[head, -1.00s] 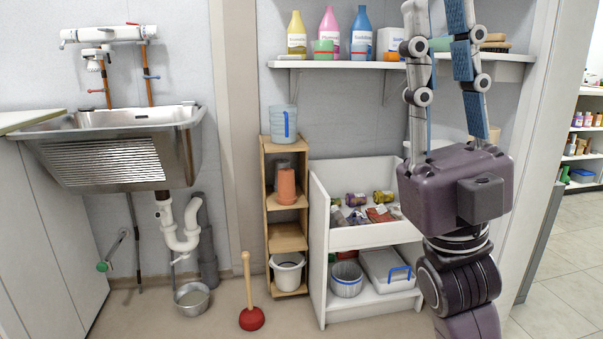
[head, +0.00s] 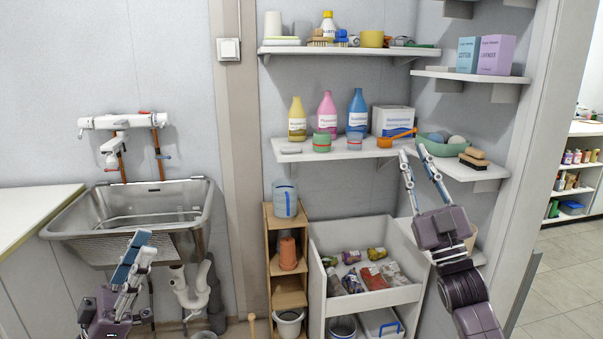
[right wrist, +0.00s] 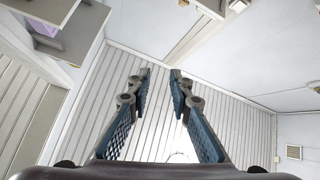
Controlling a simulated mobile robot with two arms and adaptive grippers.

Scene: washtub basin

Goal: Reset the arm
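My right gripper (head: 412,151) points up in front of the shelf in the head view, below the orange scoop. Its two fingers stand apart with nothing between them, as the right wrist view (right wrist: 161,73) also shows, with ceiling beyond. My left gripper (head: 140,240) is at the lower left of the head view, in front of the sink. Its fingers overlap from this side, so their gap is hidden. I see no object in it.
A steel sink (head: 130,220) is at the left. A wall shelf (head: 330,150) holds several bottles, a box and a green bowl (head: 440,146). A narrow wooden rack (head: 290,299) and a white bin unit (head: 375,301) with several packages stand below. A doorway opens at the right.

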